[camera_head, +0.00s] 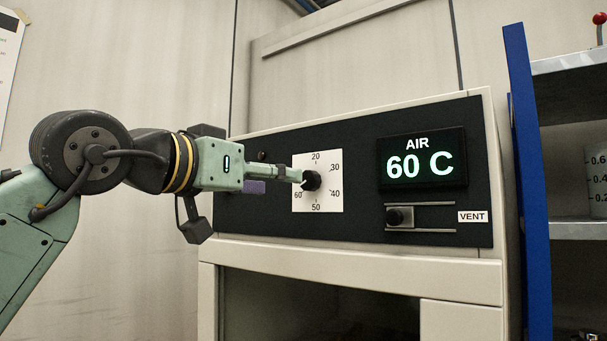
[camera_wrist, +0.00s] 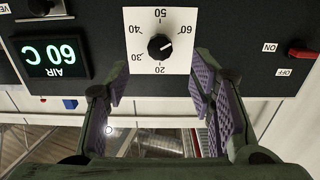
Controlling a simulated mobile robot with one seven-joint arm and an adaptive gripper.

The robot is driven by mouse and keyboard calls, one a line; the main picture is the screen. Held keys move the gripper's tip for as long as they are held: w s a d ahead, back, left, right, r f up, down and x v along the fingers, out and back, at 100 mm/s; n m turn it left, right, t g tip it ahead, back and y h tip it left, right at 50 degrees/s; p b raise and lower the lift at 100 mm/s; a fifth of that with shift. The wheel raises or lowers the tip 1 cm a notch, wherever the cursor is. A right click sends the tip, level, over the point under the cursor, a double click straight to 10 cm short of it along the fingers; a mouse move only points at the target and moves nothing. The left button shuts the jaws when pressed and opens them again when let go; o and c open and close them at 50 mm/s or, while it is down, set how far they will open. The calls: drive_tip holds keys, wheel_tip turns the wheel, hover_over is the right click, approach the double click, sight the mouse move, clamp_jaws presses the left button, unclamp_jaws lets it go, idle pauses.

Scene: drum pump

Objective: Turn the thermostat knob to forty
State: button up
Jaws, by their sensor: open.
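The thermostat knob (camera_head: 311,181) is a small black dial on a white square scale plate (camera_head: 329,202) marked 20 to 60. In the wrist view, which is upside down, the knob (camera_wrist: 158,48) shows a white mark pointing roughly toward 60. The display (camera_head: 421,162) reads AIR 60 C. My gripper (camera_head: 284,178) reaches in from the left, its tips close to the knob and overlapping the plate's left side. In the wrist view my gripper (camera_wrist: 157,85) is open and empty, its purple-padded fingers spread below the knob in the picture. Contact with the knob is not visible.
A vent slider (camera_head: 400,216) sits right of the dial, below the display. A red ON/OFF switch (camera_wrist: 302,52) is on the panel in the wrist view. A blue upright (camera_head: 528,180) and metal shelves (camera_head: 575,229) stand right of the cabinet.

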sight(306, 182)
drive_tip(key=p+x, duration=0.2)
drive_tip(key=x, duration=0.6)
drive_tip(key=shift+w+d, duration=0.2)
drive_tip(key=shift+w, duration=0.15)
drive_tip(key=shift+c, duration=0.5)
drive_tip(key=c, duration=1.1)
